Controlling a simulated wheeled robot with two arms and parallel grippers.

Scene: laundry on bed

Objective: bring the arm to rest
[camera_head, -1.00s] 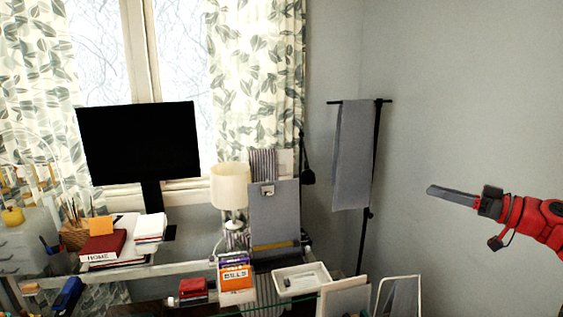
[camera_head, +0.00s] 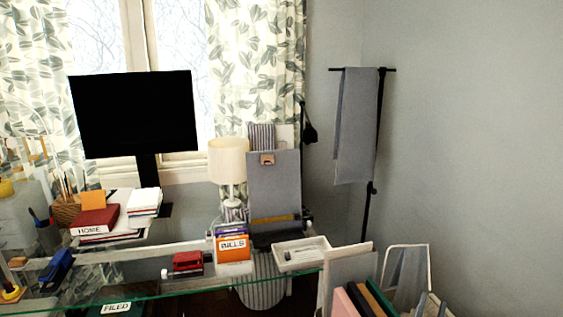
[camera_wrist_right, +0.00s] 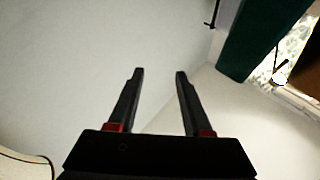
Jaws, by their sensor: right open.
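My right gripper (camera_wrist_right: 158,75) shows in the right wrist view with its two dark fingers apart and nothing between them. It points toward bare pale wall, with no object near the fingertips. Neither my right arm nor my left arm shows in the head view.
A stand with a grey cloth (camera_head: 355,125) is by the corner. Bare wall (camera_head: 480,150) fills the right side.

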